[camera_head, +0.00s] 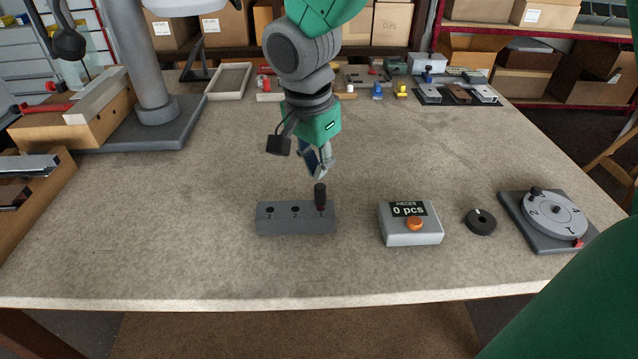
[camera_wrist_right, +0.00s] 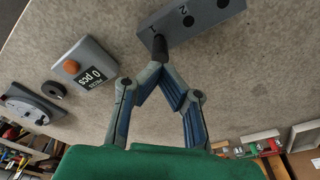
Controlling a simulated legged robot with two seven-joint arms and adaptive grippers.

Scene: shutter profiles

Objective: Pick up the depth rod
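The depth rod (camera_head: 320,196) has a dark, knob-like upper part and stands upright in the right-hand hole of a grey block (camera_head: 278,221) with numbered holes. Its lower part is hidden in the block. In the wrist view, the dark rod (camera_wrist_right: 160,47) stands at the end of the grey block (camera_wrist_right: 195,20), just beyond my fingertips. My right gripper (camera_head: 318,174) points down just above and behind the rod. Its fingertips (camera_wrist_right: 159,69) come together with no clear gap, and nothing shows between them. My left gripper is not in view.
A counter box (camera_head: 409,235) with an orange button reads 0 pcs. Right of it are a black knob (camera_head: 480,222) and a numbered dial on a plate (camera_head: 548,240). A grey column on a base (camera_head: 150,135) stands at left. The table front is clear.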

